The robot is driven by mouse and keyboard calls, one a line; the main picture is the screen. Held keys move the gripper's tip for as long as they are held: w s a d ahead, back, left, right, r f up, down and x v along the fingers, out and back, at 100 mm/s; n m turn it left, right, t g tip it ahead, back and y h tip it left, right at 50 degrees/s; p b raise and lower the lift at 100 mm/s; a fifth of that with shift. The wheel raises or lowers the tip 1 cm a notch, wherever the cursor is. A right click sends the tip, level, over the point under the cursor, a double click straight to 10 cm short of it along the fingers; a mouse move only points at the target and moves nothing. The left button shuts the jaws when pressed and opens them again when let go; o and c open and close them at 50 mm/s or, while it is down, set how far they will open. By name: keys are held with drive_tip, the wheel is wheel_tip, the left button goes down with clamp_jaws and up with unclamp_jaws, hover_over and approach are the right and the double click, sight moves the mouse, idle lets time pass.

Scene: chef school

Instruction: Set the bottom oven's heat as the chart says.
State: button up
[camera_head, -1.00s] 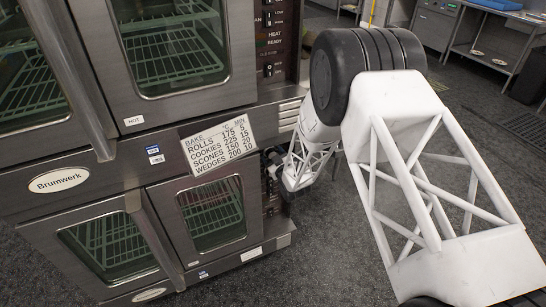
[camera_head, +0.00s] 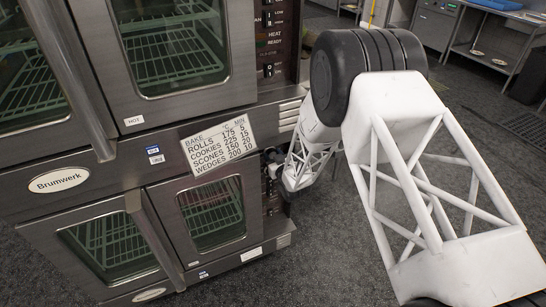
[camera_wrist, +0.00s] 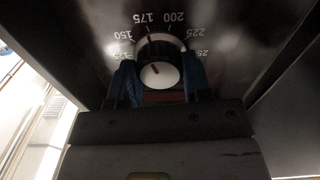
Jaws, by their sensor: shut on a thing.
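The bottom oven (camera_head: 150,195) stands under the top oven, and its control panel (camera_head: 270,212) is partly hidden by my arm. In the wrist view, a round heat knob (camera_wrist: 158,74) with a pale face sits inside a printed scale running from 125 past 225. A thin reddish mark at the knob's upper edge points close to 175. My gripper (camera_wrist: 160,82) has its two blue fingers on either side of the knob, shut on it.
The top oven (camera_head: 170,45) has its own switch panel (camera_head: 272,40) above my gripper. Both ovens' glass doors are shut. A steel bench (camera_head: 490,45) stands at the back right. Open dark floor (camera_head: 470,110) lies to the right of my arm.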

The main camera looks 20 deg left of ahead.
idle(0.4)
drive_tip(key=o, duration=0.9)
drive_tip(key=shift+v, duration=3.9)
